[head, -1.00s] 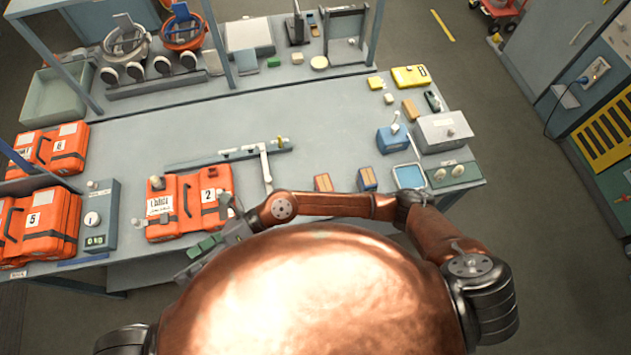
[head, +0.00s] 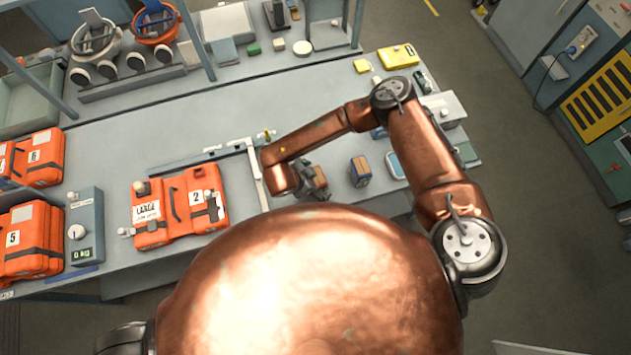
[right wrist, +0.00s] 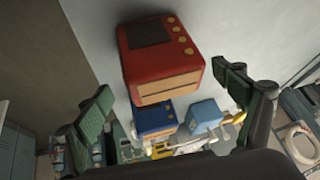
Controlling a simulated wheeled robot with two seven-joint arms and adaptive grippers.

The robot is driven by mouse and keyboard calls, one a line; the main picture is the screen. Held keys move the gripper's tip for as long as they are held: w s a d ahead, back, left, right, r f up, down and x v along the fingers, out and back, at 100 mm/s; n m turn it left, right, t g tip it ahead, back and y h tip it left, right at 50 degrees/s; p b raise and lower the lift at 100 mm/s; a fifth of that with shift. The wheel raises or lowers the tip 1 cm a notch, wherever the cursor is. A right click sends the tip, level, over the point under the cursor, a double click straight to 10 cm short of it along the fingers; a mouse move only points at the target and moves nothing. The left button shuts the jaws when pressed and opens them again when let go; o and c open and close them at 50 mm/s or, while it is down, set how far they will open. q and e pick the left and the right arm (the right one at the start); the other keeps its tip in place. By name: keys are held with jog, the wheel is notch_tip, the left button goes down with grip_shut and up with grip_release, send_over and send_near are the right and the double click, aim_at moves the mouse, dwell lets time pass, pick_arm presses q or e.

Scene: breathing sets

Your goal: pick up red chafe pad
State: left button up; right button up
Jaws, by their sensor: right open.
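The red chafe pad (right wrist: 160,55) shows large in the right wrist view, a red block with a tan side and small round yellow dots on its face. It lies on the grey workbench, ahead of and between the spread fingers, with no finger seen touching it. My right gripper (right wrist: 165,88) is open and empty, with green finger pads. In the head view my right gripper (head: 311,188) is over the front part of the bench and mostly hides the red pad. My left gripper is not in view.
A blue pad (head: 360,171) stands just right of the red one. A grey bracket rail (head: 215,153) lies to the left, near my wrist. An orange pack (head: 178,205) marked 2 is further left.

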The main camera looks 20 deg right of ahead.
jog(key=shift+p+x, duration=0.6)
jog(key=shift+x, duration=2.55)
jog(key=shift+c, duration=0.7)
jog(key=shift+s, duration=0.1)
jog(key=c, duration=1.4)
